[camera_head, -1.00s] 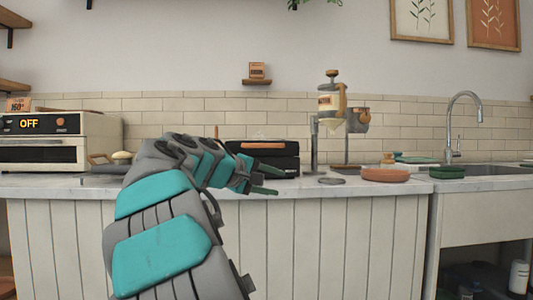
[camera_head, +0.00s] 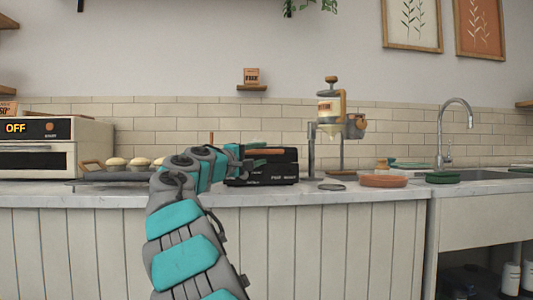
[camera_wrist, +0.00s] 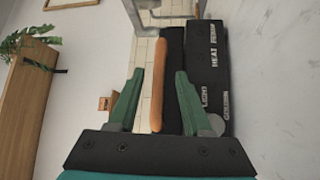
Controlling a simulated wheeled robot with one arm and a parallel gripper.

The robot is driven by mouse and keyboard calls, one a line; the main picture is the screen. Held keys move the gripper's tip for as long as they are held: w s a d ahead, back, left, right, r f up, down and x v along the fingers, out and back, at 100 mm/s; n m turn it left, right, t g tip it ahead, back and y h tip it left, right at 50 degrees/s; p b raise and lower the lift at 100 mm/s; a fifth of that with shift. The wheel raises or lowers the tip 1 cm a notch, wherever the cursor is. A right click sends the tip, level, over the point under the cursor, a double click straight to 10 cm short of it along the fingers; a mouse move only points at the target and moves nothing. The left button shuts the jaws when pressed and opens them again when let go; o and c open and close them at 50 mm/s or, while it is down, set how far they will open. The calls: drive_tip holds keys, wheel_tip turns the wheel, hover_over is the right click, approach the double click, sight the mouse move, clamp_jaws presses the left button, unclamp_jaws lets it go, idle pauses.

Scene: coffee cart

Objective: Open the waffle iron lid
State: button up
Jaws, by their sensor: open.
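The waffle iron (camera_head: 270,172) is a black box on the marble counter with a wooden handle (camera_head: 265,152) along its front. Its lid is down. In the wrist view the waffle iron (camera_wrist: 212,62) lies to the right, with heat markings on its front, and the orange-brown handle (camera_wrist: 158,85) runs between the fingers. My gripper (camera_wrist: 159,76) is open, with its green fingers on either side of the handle; I cannot tell whether they touch it. In the head view my gripper (camera_head: 248,158) is at the left part of the handle and hides some of the lid.
A tray (camera_head: 95,181) with several muffins and an oven (camera_head: 40,148) stand left of my arm. A batter dispenser (camera_head: 330,110) is to the right of the waffle iron, with a terracotta dish (camera_head: 384,181) and sink beyond. The counter front is clear.

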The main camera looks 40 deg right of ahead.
sight(264, 152)
drive_tip(key=shift+x, duration=1.75)
clamp_jaws()
